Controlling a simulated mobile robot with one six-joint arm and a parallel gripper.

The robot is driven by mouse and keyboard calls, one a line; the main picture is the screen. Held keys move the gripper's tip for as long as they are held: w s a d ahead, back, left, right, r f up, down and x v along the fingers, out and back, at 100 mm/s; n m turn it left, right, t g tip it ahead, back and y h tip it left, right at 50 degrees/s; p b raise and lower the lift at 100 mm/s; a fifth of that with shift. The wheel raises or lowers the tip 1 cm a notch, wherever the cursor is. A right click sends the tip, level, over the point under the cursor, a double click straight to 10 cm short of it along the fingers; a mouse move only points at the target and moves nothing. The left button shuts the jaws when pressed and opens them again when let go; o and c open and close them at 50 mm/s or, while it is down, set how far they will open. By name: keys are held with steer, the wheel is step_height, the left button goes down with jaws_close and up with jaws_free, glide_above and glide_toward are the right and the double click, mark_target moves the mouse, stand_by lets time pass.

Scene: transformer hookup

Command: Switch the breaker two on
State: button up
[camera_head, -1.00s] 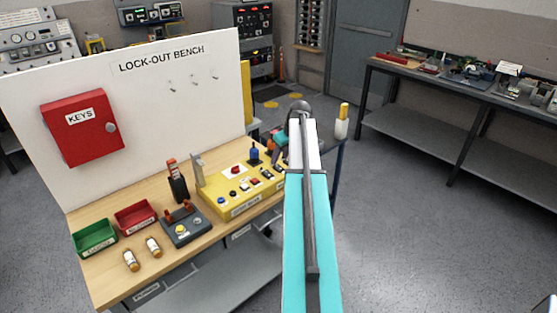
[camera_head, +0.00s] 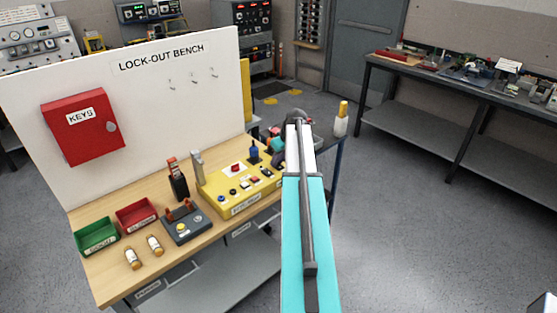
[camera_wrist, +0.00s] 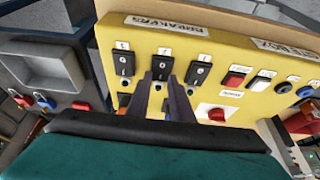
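The yellow test box (camera_head: 225,200) lies on the bench in the head view. In the wrist view the yellow box (camera_wrist: 235,50) shows a row of three black breaker switches: left (camera_wrist: 124,64), middle (camera_wrist: 162,64) and right (camera_wrist: 198,70). Each has a small tag above it, too blurred to read surely; the middle one seems to be breaker two. Its on or off state cannot be told. My gripper (camera_wrist: 158,82) has two dark fingers spread apart, pointing at the middle switch, with nothing between them. Their tips overlap its lower edge in the picture; contact cannot be told. My arm hides the gripper in the head view.
A red button (camera_wrist: 216,113), a red rocker switch (camera_wrist: 235,78) and round buttons sit right of the breakers. The key cabinet (camera_head: 83,127) and bins (camera_head: 137,216) are farther off.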

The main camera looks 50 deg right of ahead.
jaws_close()
steer(key=shift+w, duration=0.1)
steer(key=shift+w+d+g+p, duration=0.1)
steer(key=shift+w+g+p, duration=0.15)
steer(key=shift+g, duration=0.35)
steer(key=shift+w+g+p, duration=0.1)
steer(key=shift+g+p, duration=0.25)
steer(key=shift+g, duration=0.55)
steer(key=shift+f, duration=0.1)
steer(key=o, duration=0.8)
jaws_free()
